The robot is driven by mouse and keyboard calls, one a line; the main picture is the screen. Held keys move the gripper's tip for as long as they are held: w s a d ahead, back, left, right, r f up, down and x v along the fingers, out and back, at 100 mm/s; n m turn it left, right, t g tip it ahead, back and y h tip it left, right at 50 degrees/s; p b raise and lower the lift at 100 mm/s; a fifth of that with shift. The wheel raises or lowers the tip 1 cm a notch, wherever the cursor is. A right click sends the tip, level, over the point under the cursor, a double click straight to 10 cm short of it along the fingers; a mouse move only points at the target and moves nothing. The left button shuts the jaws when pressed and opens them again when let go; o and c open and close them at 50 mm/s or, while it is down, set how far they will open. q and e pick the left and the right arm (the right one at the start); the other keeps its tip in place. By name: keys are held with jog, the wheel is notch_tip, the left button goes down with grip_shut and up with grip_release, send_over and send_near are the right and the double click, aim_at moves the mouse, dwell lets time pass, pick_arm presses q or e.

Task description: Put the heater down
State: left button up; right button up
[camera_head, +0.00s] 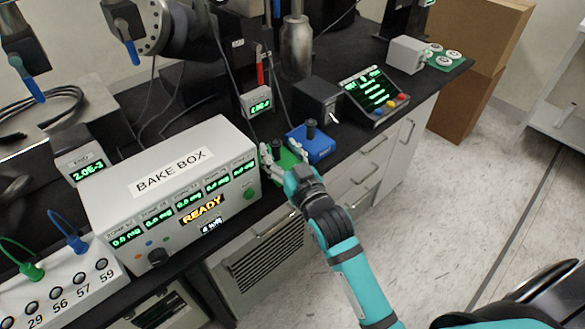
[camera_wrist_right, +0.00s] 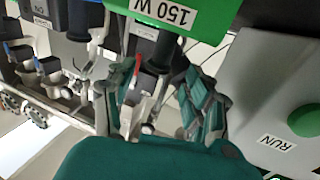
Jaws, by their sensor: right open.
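The heater is the green block (camera_head: 288,158) with a black knob-like handle on top, on the black bench just right of the BAKE BOX (camera_head: 165,180). In the right wrist view the heater (camera_wrist_right: 172,14) shows its "150 W" label, with its black handle (camera_wrist_right: 165,48) pointing towards my fingers. My right gripper (camera_head: 281,160) is at the heater and partly hides it in the head view. In the wrist view my right gripper (camera_wrist_right: 162,85) is open, its fingers spread to either side of the handle. My left gripper is not in view.
A blue block (camera_head: 312,143) with a black knob stands close right of the heater. A display console (camera_head: 372,92) and a dark box (camera_head: 316,100) stand behind it. The BAKE BOX display reads READY, and its green RUN button (camera_wrist_right: 305,120) shows beside my gripper.

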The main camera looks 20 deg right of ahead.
jog(key=s, duration=0.8)
jog(key=shift+s+d+b, duration=0.15)
jog(key=shift+d+b, duration=0.2)
